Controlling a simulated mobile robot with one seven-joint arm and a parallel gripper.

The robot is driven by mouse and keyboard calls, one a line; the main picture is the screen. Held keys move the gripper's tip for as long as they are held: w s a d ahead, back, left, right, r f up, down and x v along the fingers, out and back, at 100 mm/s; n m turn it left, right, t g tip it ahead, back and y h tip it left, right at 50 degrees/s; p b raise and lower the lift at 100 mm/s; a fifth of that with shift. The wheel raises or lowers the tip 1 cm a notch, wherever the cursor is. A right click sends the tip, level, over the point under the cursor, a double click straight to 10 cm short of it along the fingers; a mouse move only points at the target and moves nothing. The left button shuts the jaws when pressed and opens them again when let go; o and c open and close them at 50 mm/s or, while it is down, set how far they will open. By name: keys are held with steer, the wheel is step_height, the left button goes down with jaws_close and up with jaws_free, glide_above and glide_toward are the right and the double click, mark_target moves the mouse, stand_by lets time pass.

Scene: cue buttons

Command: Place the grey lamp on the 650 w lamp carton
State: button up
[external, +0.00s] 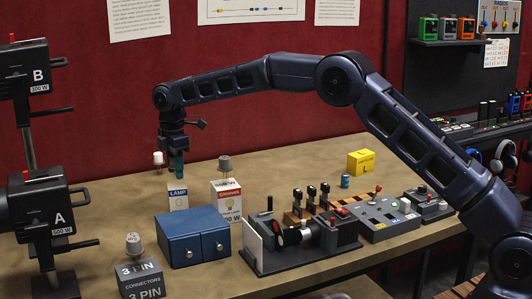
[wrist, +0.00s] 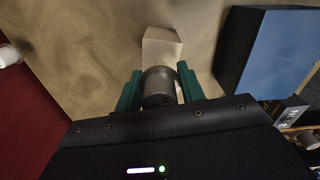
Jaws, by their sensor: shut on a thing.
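My gripper (external: 175,168) has teal fingers and hangs near the back edge of the table, above the carton labelled LAMP (external: 178,200). In the wrist view it is shut on the grey lamp (wrist: 158,88), a short grey cylinder between the fingers (wrist: 160,90). A pale carton (wrist: 162,50) shows just past the lamp, apparently the LAMP carton. Its wattage is not readable. In the external view the held lamp is mostly hidden by the fingers. I cannot tell how far it is above the carton.
A white object (external: 158,158) is left of my gripper. A blue cabinet (external: 192,237) stands in front. Button boxes (external: 380,218) lie right.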

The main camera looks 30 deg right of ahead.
steer(key=shift+f, duration=0.55)
steer(key=shift+f, duration=0.2)
steer(key=o, duration=1)
